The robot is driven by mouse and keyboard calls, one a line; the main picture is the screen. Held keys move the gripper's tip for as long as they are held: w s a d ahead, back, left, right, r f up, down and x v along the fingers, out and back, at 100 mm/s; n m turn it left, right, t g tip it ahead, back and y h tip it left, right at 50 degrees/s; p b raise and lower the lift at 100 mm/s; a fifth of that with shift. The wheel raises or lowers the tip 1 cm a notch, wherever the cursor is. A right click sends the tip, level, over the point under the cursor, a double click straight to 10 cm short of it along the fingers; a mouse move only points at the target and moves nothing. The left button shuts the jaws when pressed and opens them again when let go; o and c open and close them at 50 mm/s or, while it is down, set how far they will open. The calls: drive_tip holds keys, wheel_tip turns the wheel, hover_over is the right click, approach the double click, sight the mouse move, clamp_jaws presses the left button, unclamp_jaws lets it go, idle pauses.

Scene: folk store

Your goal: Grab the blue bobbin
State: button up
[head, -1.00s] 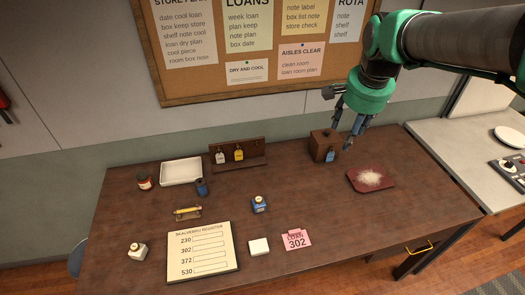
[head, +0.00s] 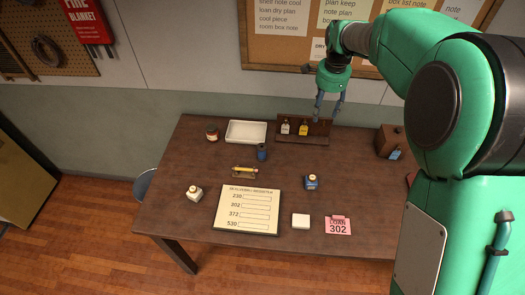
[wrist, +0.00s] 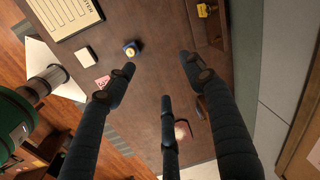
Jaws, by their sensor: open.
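A small dark blue, roughly cylindrical object (head: 262,152) stands on the table just below the white tray; it looks like the blue bobbin, but it is too small to be sure. A blue square bottle-like piece with a pale round top (head: 312,183) stands nearer the front; it also shows in the wrist view (wrist: 130,48). My gripper (head: 329,108) is open and empty, its fingers pointing down above the small rack's right part, to the right of both blue objects. In the wrist view my three fingers (wrist: 158,76) are spread apart with table between them.
The rack (head: 301,138) holds small bottles. A white tray (head: 232,131), dark jar (head: 212,134), yellow item on a stand (head: 245,170), white bottle (head: 194,194), register board (head: 225,213), white block (head: 301,220) and pink loan card (head: 338,226) share the table. A wooden box (head: 386,140) stands right.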

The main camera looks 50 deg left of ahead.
drive_tip(key=s+a+f+p, duration=0.1)
drive_tip(key=s+a+f, duration=0.4)
drive_tip(key=a+f, duration=0.45)
drive_tip(key=m+h+p, duration=0.1)
drive_tip(key=p, duration=0.1)
hover_over(262, 147)
wheel_tip(262, 147, down, 6)
drive_tip(key=shift+s+d+f+g, duration=0.1)
drive_tip(key=shift+s+d+g, duration=0.2)
drive_tip(key=shift+d+g, duration=0.15)
drive_tip(key=shift+f, duration=0.15)
wheel_tip(262, 147, down, 8)
drive_tip(key=shift+f, duration=0.2)
drive_tip(key=shift+f, duration=0.1)
drive_tip(key=shift+a+f+p, duration=0.1)
drive_tip(key=shift+f+p, duration=0.4)
drive_tip(key=shift+f, duration=1.95)
drive_tip(key=shift+c, duration=0.2)
